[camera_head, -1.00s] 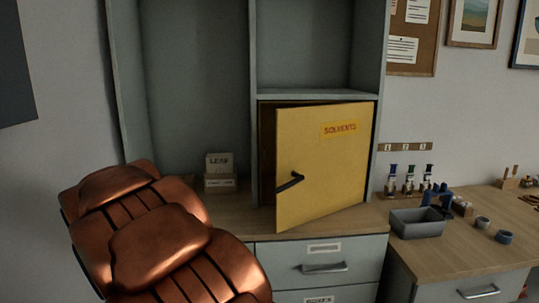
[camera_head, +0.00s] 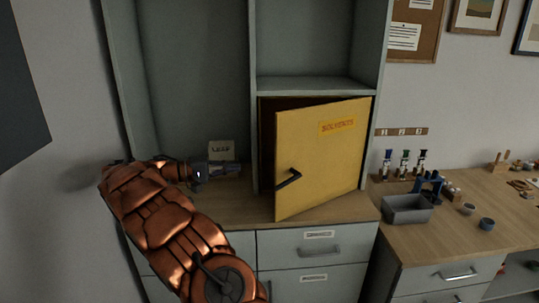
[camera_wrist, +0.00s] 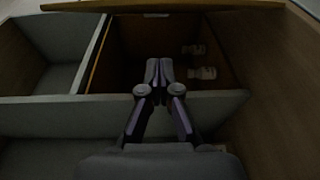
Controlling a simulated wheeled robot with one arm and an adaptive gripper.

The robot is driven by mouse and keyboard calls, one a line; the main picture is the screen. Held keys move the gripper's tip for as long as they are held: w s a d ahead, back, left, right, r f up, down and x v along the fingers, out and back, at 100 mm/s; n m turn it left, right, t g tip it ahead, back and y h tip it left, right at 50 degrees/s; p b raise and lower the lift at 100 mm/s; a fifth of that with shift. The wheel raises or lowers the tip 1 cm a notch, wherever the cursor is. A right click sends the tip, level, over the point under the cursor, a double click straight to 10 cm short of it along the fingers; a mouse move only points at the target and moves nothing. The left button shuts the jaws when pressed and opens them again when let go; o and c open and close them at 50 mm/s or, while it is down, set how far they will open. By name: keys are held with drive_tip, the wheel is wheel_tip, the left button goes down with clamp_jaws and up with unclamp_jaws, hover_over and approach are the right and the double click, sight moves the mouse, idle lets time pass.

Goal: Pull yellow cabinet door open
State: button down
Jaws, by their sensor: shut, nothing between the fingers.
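The yellow cabinet door (camera_head: 325,165) with a red label stands partly open in the head view. Its hinge side is on the right and its free left edge is swung out. A dark handle (camera_head: 288,179) sits near that edge. My gripper (camera_head: 238,168) is left of the door, near the cabinet opening, apart from the handle. In the wrist view my gripper (camera_wrist: 158,70) is shut and empty, pointing toward the open cabinet interior (camera_wrist: 140,35). The door's edge (camera_wrist: 165,5) appears to run along the top there.
White bottles (camera_wrist: 202,73) are inside the cabinet. A grey divider (camera_wrist: 70,108) borders the opening. A small box (camera_head: 221,150) stands on the worktop behind my gripper. A grey bin (camera_head: 407,209) and a rack of small bottles (camera_head: 403,165) are to the right.

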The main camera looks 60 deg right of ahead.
drive_tip(key=s+a+p+x, duration=0.1)
drive_tip(key=p+x, duration=0.4)
drive_tip(key=x, duration=0.6)
drive_tip(key=shift+s+a+r, duration=0.3)
drive_tip(key=shift+s+r, duration=0.2)
drive_tip(key=shift+r, duration=0.1)
